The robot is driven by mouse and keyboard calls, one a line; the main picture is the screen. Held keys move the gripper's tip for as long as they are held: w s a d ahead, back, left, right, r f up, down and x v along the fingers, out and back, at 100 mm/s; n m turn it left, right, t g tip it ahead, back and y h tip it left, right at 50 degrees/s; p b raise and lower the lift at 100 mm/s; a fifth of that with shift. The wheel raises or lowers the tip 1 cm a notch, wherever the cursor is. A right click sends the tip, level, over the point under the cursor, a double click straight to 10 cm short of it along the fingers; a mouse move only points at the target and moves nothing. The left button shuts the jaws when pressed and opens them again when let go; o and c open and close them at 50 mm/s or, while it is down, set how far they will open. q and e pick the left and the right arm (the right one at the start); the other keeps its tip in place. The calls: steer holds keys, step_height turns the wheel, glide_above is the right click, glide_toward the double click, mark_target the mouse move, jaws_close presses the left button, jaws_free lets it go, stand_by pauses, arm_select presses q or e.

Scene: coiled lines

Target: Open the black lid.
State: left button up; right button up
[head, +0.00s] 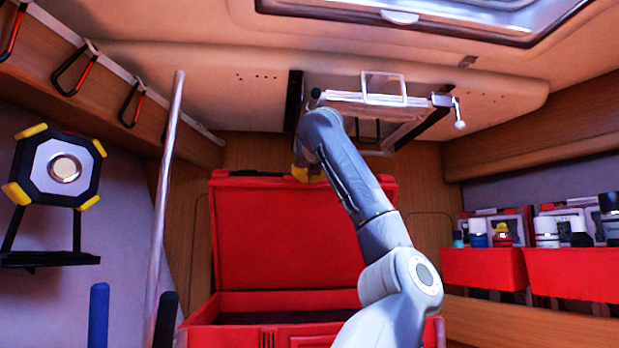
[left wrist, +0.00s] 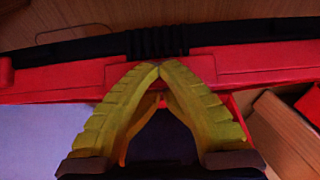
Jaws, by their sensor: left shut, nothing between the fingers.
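A red case (head: 290,245) stands open in the head view, its red lid panel raised upright at the back. A black part (head: 252,173) shows along the top edge of that panel, and most of it is hidden. In the left wrist view the black part (left wrist: 80,50) runs as a long strip with a ribbed middle, behind a red rim (left wrist: 60,84). My left gripper (head: 307,178) has yellow fingers and is at the panel's top edge. Its fingertips (left wrist: 160,66) meet at the red rim, shut with nothing between them. Whether they touch the rim I cannot tell. My right gripper is not in view.
A metal pole (head: 165,200) stands left of the case. A work lamp (head: 58,168) hangs at the left wall. Red bins (head: 485,267) with bottles line the right wall. A white folding frame (head: 385,100) hangs under the ceiling, close above my arm.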

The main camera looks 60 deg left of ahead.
arm_select(q)
steer(key=shift+o, duration=0.9)
steer(key=shift+s+a, duration=0.1)
steer(key=shift+o, duration=0.2)
steer(key=shift+s+d+r, duration=0.15)
steer(key=shift+d, duration=0.35)
steer(key=shift+o, duration=0.6)
steer(key=v, duration=0.2)
steer(key=shift+d+r, duration=0.15)
steer(key=shift+d, duration=0.1)
steer(key=o, duration=1.1)
steer(key=shift+v, duration=1)
steer(key=f+v, duration=0.2)
steer(key=v, duration=0.9)
steer(key=shift+d+f, duration=0.35)
steer(key=shift+d, duration=0.05)
steer(key=shift+s, duration=0.15)
steer(key=shift+a, duration=0.1)
